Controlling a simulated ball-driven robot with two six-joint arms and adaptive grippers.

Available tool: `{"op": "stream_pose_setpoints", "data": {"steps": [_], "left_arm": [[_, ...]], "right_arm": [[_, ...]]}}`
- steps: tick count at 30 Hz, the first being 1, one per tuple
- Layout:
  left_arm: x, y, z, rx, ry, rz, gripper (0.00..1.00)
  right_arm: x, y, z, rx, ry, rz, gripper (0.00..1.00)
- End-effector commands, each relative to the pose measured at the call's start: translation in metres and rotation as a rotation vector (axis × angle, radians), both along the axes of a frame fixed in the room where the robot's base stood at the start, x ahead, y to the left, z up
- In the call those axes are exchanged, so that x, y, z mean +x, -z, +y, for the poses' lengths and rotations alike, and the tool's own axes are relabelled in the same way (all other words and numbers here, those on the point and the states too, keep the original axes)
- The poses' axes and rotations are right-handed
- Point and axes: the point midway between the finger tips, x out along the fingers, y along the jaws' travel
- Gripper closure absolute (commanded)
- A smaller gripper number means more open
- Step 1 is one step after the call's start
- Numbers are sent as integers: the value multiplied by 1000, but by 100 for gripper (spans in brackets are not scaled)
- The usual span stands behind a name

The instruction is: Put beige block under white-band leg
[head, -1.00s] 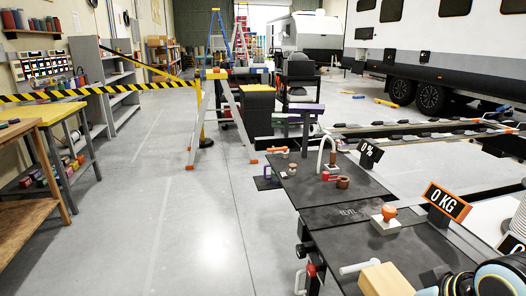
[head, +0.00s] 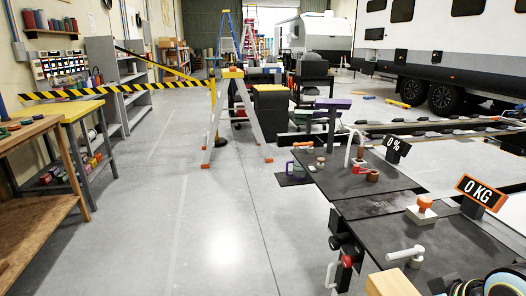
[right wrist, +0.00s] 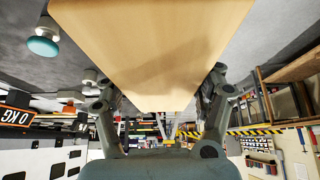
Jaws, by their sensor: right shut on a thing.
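The beige block (head: 393,283) is at the bottom edge of the head view, partly cut off. It fills the upper middle of the right wrist view (right wrist: 150,45). My right gripper (right wrist: 155,92) is shut on it, with a grey finger on each side. In the head view the dark right gripper (head: 465,287) shows at the lower right, beside the block. My left gripper is out of view. I cannot make out a leg with a white band in these frames.
A dark bench (head: 400,225) on the right carries an orange-topped knob, a white handle and a "0 KG" sign (head: 483,192). A stepladder (head: 240,115) and striped barrier (head: 120,88) stand ahead. Workbenches (head: 45,150) line the left. The grey floor (head: 200,230) between is clear.

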Motion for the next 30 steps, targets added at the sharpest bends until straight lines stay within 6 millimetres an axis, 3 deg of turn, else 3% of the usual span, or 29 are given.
{"op": "stream_pose_setpoints", "data": {"steps": [13, 30], "left_arm": [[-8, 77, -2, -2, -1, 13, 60], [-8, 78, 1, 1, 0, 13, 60]], "right_arm": [[-3, 81, 1, 1, 0, 11, 83], [-2, 82, 0, 0, -1, 11, 83]]}}
